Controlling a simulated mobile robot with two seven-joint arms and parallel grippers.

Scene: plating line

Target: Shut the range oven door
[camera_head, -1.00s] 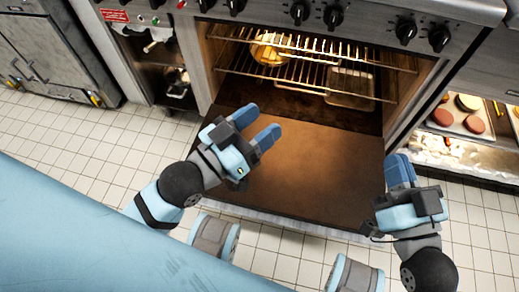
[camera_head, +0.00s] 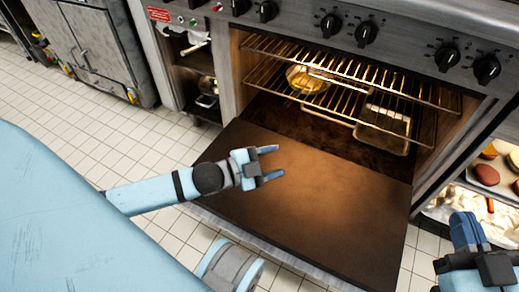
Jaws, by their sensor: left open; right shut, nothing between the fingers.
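The range oven door (camera_head: 310,197) is folded down wide open, its brown inner face upward. The oven cavity behind it is lit and shows wire racks (camera_head: 345,75). My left gripper (camera_head: 272,163) is open and empty, in front of the door's inner face at its left part; I cannot tell whether it touches. My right gripper (camera_head: 466,228) is shut and empty, right of the door and in front of the lower shelf, with its lower part cut off by the frame.
A yellow-filled pan (camera_head: 307,80) and a metal tray (camera_head: 384,128) are inside the oven. Black knobs (camera_head: 366,33) line the panel above. At right, a lit shelf holds a tray with food (camera_head: 492,178). A steel cabinet (camera_head: 95,45) stands left. Tiled floor (camera_head: 75,140) is open at left.

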